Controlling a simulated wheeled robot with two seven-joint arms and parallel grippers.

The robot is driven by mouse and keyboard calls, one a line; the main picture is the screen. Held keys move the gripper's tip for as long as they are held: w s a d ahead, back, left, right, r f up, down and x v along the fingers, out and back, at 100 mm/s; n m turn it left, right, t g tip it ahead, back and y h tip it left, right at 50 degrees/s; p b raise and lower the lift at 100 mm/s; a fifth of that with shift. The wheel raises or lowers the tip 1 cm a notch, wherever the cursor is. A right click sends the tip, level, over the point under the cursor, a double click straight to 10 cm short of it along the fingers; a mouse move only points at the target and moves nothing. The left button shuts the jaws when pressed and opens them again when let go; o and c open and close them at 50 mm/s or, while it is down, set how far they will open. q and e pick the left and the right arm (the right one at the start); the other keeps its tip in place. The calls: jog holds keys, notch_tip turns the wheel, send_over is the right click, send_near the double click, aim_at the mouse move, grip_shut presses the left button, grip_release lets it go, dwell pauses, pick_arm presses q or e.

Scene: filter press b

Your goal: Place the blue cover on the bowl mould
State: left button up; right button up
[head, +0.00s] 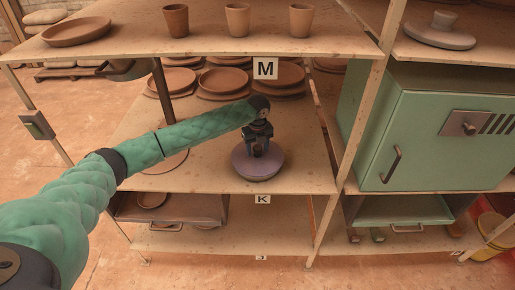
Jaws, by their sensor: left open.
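A round, purple-blue, lidlike disc (257,167), which looks like the blue cover, sits near the front edge of the middle shelf, above the K label. My left gripper (258,150) points down right over its centre. Its jaws are open and hide the middle of the disc, so I cannot tell whether they touch it or surround a knob. Whether a bowl mould lies under the disc does not show. My right gripper is not in view.
An upper shelf board (200,46) with clay cups and a plate hangs over the arm. Stacked clay plates (225,80) stand behind the gripper. A green kiln-like cabinet (440,135) is at right, with a grey knobbed disc (440,36) above it. The middle shelf (305,165) is bare right of the disc.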

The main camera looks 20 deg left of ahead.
aim_at(258, 146)
pick_arm(q)
jog(key=shift+r, duration=0.55)
notch_tip(258, 146, up, 6)
jog(key=b, duration=0.2)
jog(key=shift+f+b, duration=0.1)
jog(key=shift+b, duration=0.25)
notch_tip(258, 146, up, 6)
jog(key=b, duration=0.1)
jog(key=shift+b, duration=0.35)
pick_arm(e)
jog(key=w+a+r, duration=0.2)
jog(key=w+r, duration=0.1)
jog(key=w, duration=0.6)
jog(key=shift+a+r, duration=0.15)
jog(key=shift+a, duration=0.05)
